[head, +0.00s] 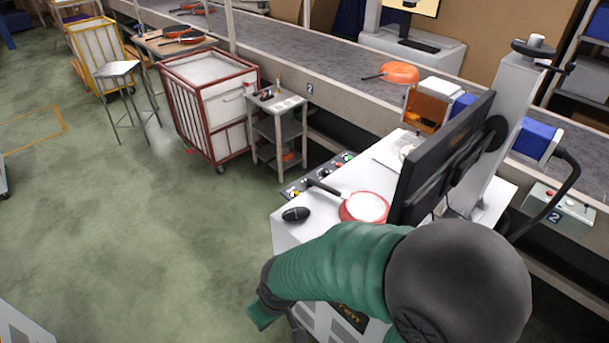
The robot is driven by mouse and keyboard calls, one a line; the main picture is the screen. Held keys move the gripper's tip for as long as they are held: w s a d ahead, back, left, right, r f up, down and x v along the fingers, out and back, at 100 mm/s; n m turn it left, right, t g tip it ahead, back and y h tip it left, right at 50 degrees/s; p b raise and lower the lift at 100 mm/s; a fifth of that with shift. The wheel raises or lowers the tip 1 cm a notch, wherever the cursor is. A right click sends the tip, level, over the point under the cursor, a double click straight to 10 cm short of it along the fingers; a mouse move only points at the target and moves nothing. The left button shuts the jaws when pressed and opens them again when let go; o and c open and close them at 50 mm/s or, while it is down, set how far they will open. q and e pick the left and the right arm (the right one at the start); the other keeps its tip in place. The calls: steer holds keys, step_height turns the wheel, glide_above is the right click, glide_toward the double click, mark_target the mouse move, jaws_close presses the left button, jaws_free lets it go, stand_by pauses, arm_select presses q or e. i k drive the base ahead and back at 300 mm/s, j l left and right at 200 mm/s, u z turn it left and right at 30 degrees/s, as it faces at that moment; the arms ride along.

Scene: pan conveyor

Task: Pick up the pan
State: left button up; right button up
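A red pan (365,207) with a pale inside lies on the white workstation top, left of the monitor. Its dark handle (325,188) points to the upper left. Part of the pan's lower edge is close to or behind my green arm, which comes in from the lower right. That arm bends down at the left, and its gripper is not visible. My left arm and gripper are out of view. Another orange-red pan (400,73) lies bottom up on the conveyor (315,58), with its handle to the left.
A black monitor (440,160) stands right of the near pan. A black mouse (296,214) and a button panel (315,177) are on its left. A grey cart (278,105) and a red-framed bin (207,110) stand beyond. More pans (183,39) lie farther back. The green floor at left is open.

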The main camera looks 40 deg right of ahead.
mark_target(364, 207)
steer(key=i+z, duration=0.15)
steer(key=i, duration=0.45)
steer(key=i+j+z, duration=0.15)
steer(key=i, duration=0.4)
steer(key=i+z, duration=0.2)
steer(key=z, duration=0.25)
steer(key=i+z, duration=0.15)
steer(key=z, duration=0.35)
steer(key=i+j+z, duration=0.15)
steer(key=z, duration=0.3)
steer(key=i+j+z, duration=0.15)
steer(key=z, duration=0.3)
steer(key=i+j+z, duration=0.1)
steer(key=z, duration=0.3)
steer(key=i+j+z, duration=0.2)
steer(key=z, duration=0.2)
steer(key=i, duration=0.05)
